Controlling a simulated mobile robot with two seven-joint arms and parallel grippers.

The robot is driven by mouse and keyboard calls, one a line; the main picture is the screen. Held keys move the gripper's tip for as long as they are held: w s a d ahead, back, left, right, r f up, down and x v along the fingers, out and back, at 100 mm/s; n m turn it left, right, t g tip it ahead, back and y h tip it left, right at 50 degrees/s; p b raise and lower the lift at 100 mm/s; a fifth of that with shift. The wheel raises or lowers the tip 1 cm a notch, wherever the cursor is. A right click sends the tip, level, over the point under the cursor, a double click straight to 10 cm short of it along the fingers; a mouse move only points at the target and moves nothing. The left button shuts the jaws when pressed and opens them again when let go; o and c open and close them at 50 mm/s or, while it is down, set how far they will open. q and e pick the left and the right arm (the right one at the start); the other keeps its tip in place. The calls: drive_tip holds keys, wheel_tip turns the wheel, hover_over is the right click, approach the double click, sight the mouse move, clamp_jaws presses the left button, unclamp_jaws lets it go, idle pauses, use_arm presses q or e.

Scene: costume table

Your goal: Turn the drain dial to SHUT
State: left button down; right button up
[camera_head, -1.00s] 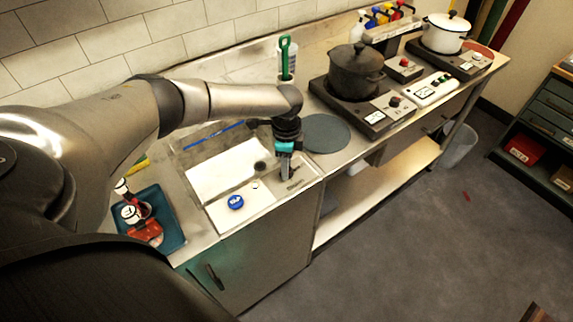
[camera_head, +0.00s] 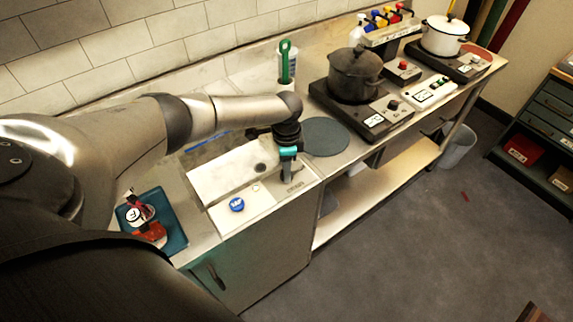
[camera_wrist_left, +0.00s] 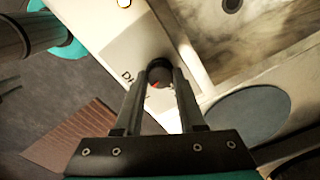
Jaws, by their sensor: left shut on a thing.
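The drain dial (camera_wrist_left: 159,72) is a small dark round knob with a red mark, seen in the left wrist view on the pale counter panel beside the sink. Part of a printed label shows next to it, but the mark's exact setting is hard to read. My left gripper (camera_wrist_left: 159,77) points at the panel with its fingers on both sides of the dial, shut on it. In the head view my left gripper (camera_head: 287,172) is at the sink's right front corner and hides the dial. My right gripper is in neither view.
The sink basin (camera_head: 226,172) lies left of my gripper, with a blue round piece (camera_head: 237,205) on its front ledge. A grey round mat (camera_head: 326,137) and a dark pot (camera_head: 355,75) on a burner are to the right. A blue tray (camera_head: 176,243) stands left.

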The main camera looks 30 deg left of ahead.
use_arm(q)
drive_tip(key=n+p, duration=0.2)
drive_tip(key=n, duration=0.1)
drive_tip(key=shift+d+r+n, duration=0.1)
drive_tip(key=shift+n, duration=0.3)
drive_tip(key=n+p, duration=0.1)
drive_tip(key=n, duration=0.2)
drive_tip(key=shift+n+p, duration=0.3)
drive_tip(key=n+p, duration=0.1)
drive_tip(key=n, duration=0.3)
drive_tip(key=shift+p, duration=0.35)
drive_tip(key=shift+n+p, duration=0.4)
drive_tip(key=shift+n, duration=1.2)
drive_tip(key=c, duration=0.5)
unclamp_jaws()
